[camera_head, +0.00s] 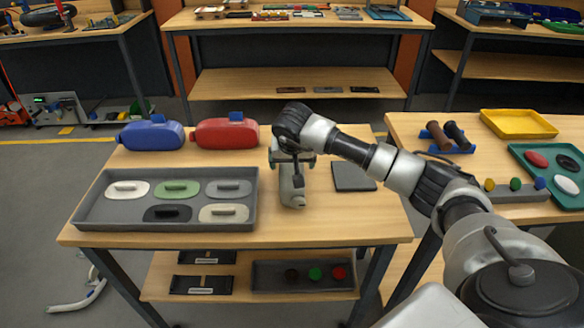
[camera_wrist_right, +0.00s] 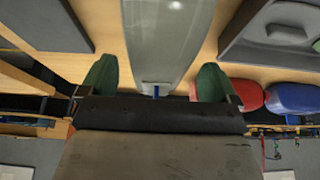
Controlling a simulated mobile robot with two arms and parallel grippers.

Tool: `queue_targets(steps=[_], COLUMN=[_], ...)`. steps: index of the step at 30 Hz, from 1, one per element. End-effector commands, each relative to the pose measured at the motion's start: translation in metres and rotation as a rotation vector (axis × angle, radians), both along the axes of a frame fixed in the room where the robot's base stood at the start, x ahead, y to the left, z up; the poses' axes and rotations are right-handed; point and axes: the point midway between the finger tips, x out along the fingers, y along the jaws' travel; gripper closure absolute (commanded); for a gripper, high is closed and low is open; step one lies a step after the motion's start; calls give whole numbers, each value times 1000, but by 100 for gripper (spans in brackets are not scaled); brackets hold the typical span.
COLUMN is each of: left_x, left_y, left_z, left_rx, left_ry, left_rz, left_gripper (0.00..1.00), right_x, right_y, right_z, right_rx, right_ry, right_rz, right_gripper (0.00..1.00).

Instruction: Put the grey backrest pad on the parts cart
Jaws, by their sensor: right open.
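A long grey rounded piece (camera_head: 292,190), which I take as the grey backrest pad, is on the near wooden table. It is shaped like the blue and red pieces and has a small blue part at one end. My right gripper (camera_head: 294,160) is open over its far end. In the right wrist view the grey piece (camera_wrist_right: 168,40) lies between the two spread green fingers (camera_wrist_right: 156,84), with gaps on both sides. The gripper partly hides it in the head view. I cannot tell which piece of furniture is the parts cart. My left gripper is not in view.
Blue (camera_head: 151,135) and red (camera_head: 224,133) pieces stand behind a grey tray (camera_head: 85,205) of several oval handled parts. A dark square plate (camera_head: 353,176) lies right of the gripper. A second table (camera_head: 403,122) at right holds yellow and green trays. The near table's front right is clear.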

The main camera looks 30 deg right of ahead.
Motion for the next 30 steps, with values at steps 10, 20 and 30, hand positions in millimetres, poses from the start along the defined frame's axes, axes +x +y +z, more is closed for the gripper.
queue_targets(steps=[10, 20, 30], left_x=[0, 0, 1], left_y=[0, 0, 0], left_z=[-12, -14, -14], left_rx=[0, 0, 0], left_ry=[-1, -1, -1], left_rz=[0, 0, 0], left_gripper=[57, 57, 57], right_x=[-22, -28, -28], right_y=[14, 17, 17], right_z=[64, 79, 78], right_rx=[-2, -1, 0], right_ry=[-4, 0, 0], right_rz=[1, 0, 1], right_gripper=[9, 9, 9])
